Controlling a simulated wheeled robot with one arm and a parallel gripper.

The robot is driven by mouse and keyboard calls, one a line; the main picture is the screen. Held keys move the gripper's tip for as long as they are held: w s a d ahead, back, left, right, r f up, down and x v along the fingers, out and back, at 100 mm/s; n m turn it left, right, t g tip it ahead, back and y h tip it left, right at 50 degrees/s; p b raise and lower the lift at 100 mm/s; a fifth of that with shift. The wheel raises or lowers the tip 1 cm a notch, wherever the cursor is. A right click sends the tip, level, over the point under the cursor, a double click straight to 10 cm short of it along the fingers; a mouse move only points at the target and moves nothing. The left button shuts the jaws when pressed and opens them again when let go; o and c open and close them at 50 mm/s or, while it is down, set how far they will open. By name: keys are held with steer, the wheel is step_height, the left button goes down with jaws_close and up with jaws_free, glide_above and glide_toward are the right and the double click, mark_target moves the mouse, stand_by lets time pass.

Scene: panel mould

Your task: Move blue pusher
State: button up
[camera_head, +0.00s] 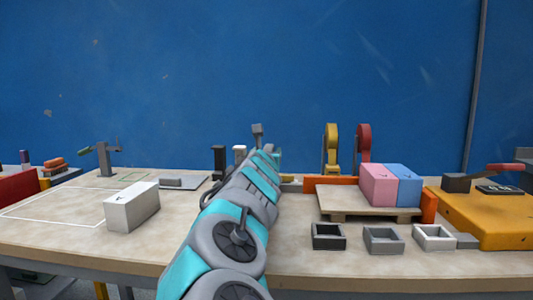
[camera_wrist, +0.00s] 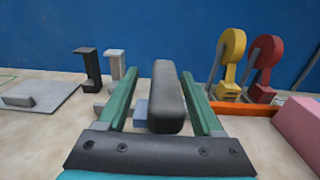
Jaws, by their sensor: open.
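My gripper (camera_wrist: 160,76) is open, with its two green fingers spread in the wrist view. A long dark grey bar (camera_wrist: 167,98) stands between the fingers, apart from the right one. A small blue block (camera_wrist: 140,113) shows low beside the bar, near the left finger. It may be part of the blue pusher; whether it joins the bar I cannot tell. In the head view my arm hides most of this spot, and a dark grey top (camera_head: 257,131) rises behind the arm.
A black upright (camera_wrist: 89,68) and a white upright (camera_wrist: 116,65) stand left of my gripper. Yellow (camera_head: 331,148) and red (camera_head: 363,143) levers stand right, behind an orange strip (camera_wrist: 248,109). Pink (camera_head: 379,185) and blue (camera_head: 405,184) blocks sit on a pallet (camera_head: 340,205). A white block (camera_head: 132,207) lies left.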

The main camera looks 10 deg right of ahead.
steer(key=b+v, duration=0.1)
steer(key=v, duration=0.5)
steer(key=shift+s+a, duration=0.15)
steer(key=shift+s, duration=0.1)
stand_by(0.4)
